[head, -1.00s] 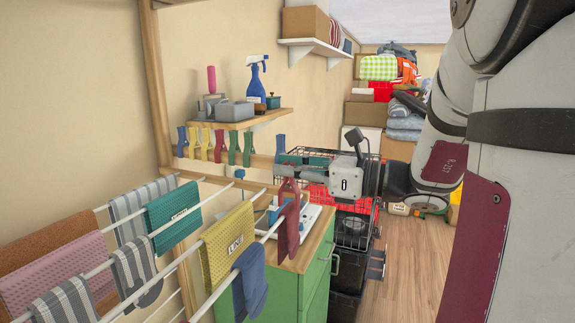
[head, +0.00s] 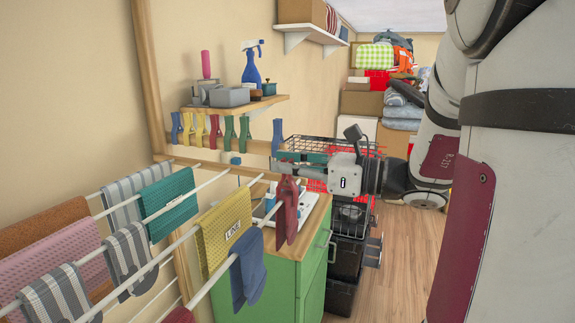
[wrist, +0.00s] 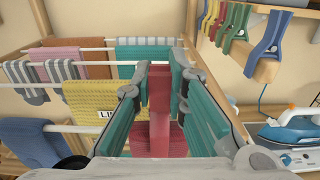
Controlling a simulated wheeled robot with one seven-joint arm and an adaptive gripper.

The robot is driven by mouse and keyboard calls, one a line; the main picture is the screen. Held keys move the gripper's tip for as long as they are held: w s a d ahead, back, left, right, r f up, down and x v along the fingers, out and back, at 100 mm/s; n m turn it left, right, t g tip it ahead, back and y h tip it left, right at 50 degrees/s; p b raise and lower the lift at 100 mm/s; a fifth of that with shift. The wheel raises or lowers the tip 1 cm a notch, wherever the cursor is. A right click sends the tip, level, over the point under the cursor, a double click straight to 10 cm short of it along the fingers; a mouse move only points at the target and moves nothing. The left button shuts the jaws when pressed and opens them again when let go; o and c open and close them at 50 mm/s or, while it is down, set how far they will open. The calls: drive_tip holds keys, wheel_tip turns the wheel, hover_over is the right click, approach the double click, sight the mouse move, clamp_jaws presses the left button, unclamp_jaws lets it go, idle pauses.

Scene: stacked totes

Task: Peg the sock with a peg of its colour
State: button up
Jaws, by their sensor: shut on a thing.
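My gripper (head: 292,165) is shut on a red peg (head: 288,210), which hangs below the fingers in the head view. The wrist view shows the red peg (wrist: 160,105) between the teal finger pads. Below and left is a drying rack with white rods. A plain blue sock-like piece (head: 247,268) hangs over a front rod. Grey striped socks (head: 129,250) hang further left. A dark red cloth (head: 180,315) shows at the bottom edge, mostly cut off, so I cannot tell if it is a sock. The held peg is apart from all of these.
A yellow cloth (head: 224,232), a teal cloth (head: 168,203) and a pink cloth (head: 50,265) also hang on the rack. Several pegs, including a red one (head: 215,131), sit on the wall rail. A green cabinet (head: 285,285) stands beside the rack, with an iron (wrist: 290,132) on top.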

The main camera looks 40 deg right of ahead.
drive_tip(key=o, duration=0.8)
drive_tip(key=shift+o, duration=0.2)
drive_tip(key=shift+s+d, duration=0.1)
drive_tip(key=v, duration=1.1)
drive_tip(key=shift+s+d, duration=0.2)
drive_tip(key=shift+s, duration=0.1)
